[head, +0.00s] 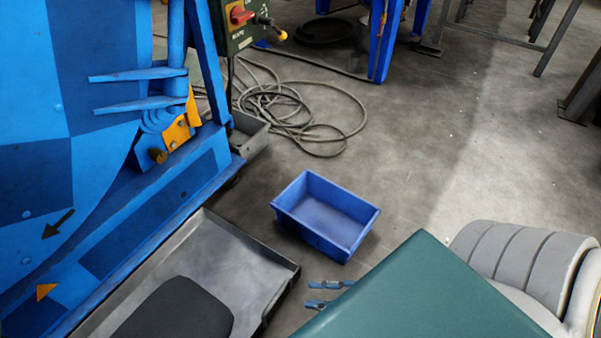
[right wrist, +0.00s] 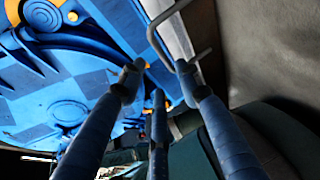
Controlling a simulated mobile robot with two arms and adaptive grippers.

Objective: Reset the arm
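My right gripper (head: 328,294) shows in the head view as two short blue fingers beside the teal block's left edge. In the right wrist view my right gripper (right wrist: 157,82) has its blue fingers spread apart, with nothing between them. It is open and empty. The rest of that hand is hidden behind the teal block in the head view. My left gripper does not show in the head view.
The blue drum blaster (head: 60,150) fills the left. A grey tray (head: 240,265) lies before it. An empty blue bin (head: 325,205) stands on the floor. A control box (head: 240,22) and coiled cable (head: 290,110) are behind. Floor to the right (head: 430,150) is clear.

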